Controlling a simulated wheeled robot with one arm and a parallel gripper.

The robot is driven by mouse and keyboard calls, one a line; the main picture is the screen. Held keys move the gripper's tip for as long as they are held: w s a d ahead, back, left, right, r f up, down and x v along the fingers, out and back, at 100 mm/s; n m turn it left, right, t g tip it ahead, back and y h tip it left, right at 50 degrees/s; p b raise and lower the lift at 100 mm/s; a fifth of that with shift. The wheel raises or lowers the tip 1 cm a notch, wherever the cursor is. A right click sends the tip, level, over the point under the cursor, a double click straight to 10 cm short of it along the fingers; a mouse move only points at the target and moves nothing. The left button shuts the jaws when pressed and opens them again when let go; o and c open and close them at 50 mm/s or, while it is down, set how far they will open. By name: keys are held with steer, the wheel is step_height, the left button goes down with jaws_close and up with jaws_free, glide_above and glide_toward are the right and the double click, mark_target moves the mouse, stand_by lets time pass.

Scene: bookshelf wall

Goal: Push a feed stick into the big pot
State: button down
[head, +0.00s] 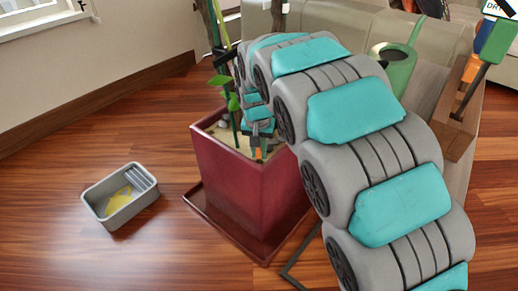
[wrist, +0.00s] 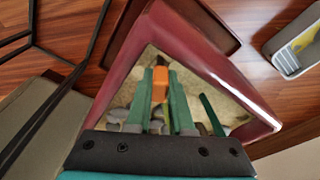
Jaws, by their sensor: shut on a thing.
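The big pot (head: 240,195) is a dark red square planter with pale sandy soil, on a matching saucer (head: 200,205). Its red rim (wrist: 208,52) fills much of the wrist view. My gripper (head: 259,138) reaches down over the pot. Its two green fingers (wrist: 162,100) are shut on an orange feed stick (wrist: 160,84), whose orange end (head: 258,153) shows just below the fingers in the head view. The stick is over the soil inside the rim; I cannot tell whether its tip touches the soil.
Plant stems with green leaves (head: 233,101) rise at the pot's back left. A grey tray (head: 118,212) with something yellow inside lies on the floor at left. A green watering can (head: 400,65) and a wooden box (head: 462,118) stand behind my arm.

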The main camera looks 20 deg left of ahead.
steer(key=shift+f, duration=0.85)
steer(key=c, duration=0.7)
jaws_free()
steer(key=o, duration=0.3)
steer(key=shift+o, duration=0.2)
steer(key=r+p, duration=0.1)
steer(key=r, duration=0.4)
steer(key=s+r+p, duration=0.1)
steer(key=r, duration=0.2)
steer(key=shift+d+r+p, duration=0.15)
steer(key=shift+r+p, duration=0.05)
steer(key=shift+p, duration=0.1)
steer(key=shift+r, duration=0.3)
